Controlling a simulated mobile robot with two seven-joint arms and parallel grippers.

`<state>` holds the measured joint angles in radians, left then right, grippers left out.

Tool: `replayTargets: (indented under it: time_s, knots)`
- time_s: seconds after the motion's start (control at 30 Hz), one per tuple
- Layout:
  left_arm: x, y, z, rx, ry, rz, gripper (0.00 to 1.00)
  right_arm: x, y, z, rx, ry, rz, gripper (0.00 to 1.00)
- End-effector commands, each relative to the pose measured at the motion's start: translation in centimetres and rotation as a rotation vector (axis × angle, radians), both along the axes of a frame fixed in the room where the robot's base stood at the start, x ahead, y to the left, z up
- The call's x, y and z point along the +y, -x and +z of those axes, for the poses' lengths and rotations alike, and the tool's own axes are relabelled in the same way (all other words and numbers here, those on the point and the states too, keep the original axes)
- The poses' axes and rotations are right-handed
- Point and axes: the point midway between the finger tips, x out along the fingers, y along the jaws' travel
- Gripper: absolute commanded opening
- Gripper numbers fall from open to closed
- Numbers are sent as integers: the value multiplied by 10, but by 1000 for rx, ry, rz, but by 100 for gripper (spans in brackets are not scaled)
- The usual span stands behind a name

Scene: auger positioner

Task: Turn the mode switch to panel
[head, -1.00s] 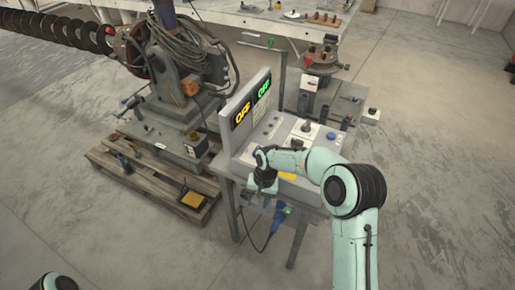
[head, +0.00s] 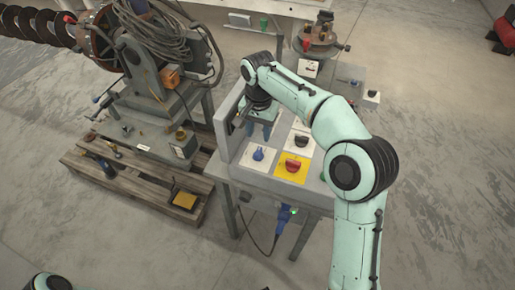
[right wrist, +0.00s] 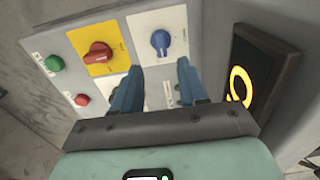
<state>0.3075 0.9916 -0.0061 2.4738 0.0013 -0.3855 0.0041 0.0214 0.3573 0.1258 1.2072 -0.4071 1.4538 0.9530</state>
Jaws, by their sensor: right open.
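The control panel (head: 243,157) stands on a table and carries several rotary switches. A blue knob on a white plate (head: 258,154), a red knob on a yellow plate (head: 293,166) and a black knob (head: 302,142) show. Labels are unreadable, so I cannot tell which is the mode switch. In the right wrist view, the blue knob (right wrist: 160,42) lies ahead of the fingers and the red knob (right wrist: 97,54) lies to its left. My right gripper (head: 260,129) is open and empty over the panel's back part, near the upright display. Its fingers (right wrist: 158,88) hide part of the panel.
An upright display (right wrist: 254,82) with a yellow lit character stands close to the right finger in the right wrist view. A green button (right wrist: 54,63) and a red button (right wrist: 82,99) sit on the panel. A wooden pallet (head: 130,185) carries the auger machine at left.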

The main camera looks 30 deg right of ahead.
Motion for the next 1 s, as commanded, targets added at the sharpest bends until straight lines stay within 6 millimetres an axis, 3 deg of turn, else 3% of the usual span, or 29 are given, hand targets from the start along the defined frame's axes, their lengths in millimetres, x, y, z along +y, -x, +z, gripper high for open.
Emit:
replayTargets:
  time_s: [0.03,0.2,0.4,0.83,0.97,1.0]
  knots:
    - [0,2,-6,3,0,0,0,0,1,-16,5,0,0,43]
    - [0,5,-12,6,0,0,0,0,1,-50,6,0,1,43]
    - [0,7,-16,7,0,0,0,0,0,-75,2,-1,0,43]
    - [0,7,-17,8,0,0,0,0,0,-84,0,0,1,43]
    - [0,7,-17,8,0,0,0,0,0,-83,1,-1,1,0]
    - [0,7,-17,8,0,0,0,0,0,-84,1,-1,1,0]
